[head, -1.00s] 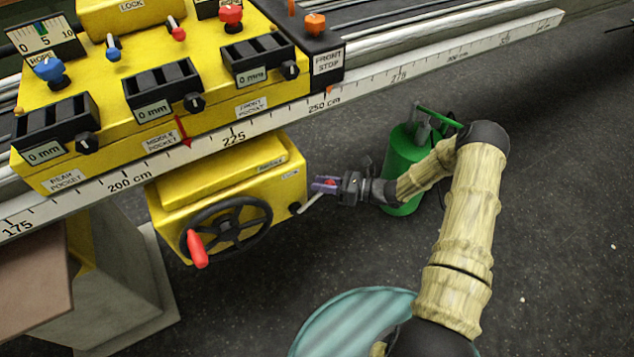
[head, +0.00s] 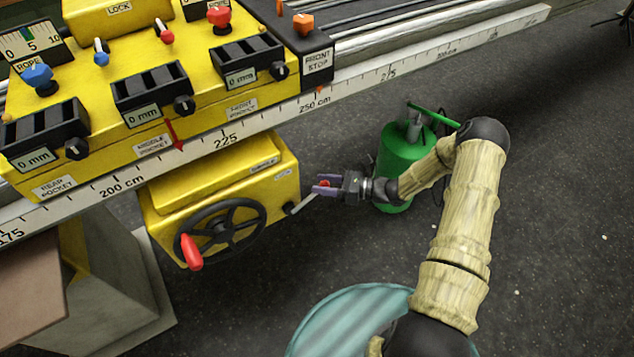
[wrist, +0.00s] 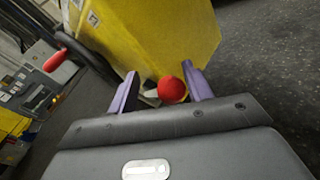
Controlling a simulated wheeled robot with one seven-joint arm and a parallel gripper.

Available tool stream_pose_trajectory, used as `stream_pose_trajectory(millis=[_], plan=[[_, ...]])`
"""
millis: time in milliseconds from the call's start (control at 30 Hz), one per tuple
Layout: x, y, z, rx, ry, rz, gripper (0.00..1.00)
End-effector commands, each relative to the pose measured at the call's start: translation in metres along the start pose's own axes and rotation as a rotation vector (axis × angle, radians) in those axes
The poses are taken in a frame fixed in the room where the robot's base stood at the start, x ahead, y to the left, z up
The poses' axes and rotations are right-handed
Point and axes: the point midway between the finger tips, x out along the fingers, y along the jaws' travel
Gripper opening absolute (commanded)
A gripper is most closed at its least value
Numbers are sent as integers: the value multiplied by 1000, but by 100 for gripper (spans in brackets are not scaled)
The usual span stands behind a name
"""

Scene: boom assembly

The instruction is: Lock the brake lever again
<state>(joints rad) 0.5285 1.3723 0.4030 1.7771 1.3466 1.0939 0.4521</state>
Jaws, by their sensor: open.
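The brake lever (head: 301,204) is a short pale metal arm on the right side of the yellow handwheel box (head: 230,178). It slants up to the right and ends in a red knob (head: 324,184). In the wrist view the red knob (wrist: 172,90) sits between the two purple fingers, nearer the right one; whether it touches that finger is unclear. My gripper (head: 325,185) is open, its fingers on either side of the knob, pointing at the box. It also shows in the wrist view (wrist: 160,92).
A black handwheel (head: 222,231) with a red handle (head: 191,252) is on the box front. The ruler rail (head: 230,137) and yellow control panel (head: 110,90) are above. A green cylinder (head: 400,155) stands behind my forearm.

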Motion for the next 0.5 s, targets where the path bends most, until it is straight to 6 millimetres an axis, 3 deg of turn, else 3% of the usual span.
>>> stream_pose_trajectory(millis=[500], plan=[[-105, 0, 0, 0, -1, -5, 50]])
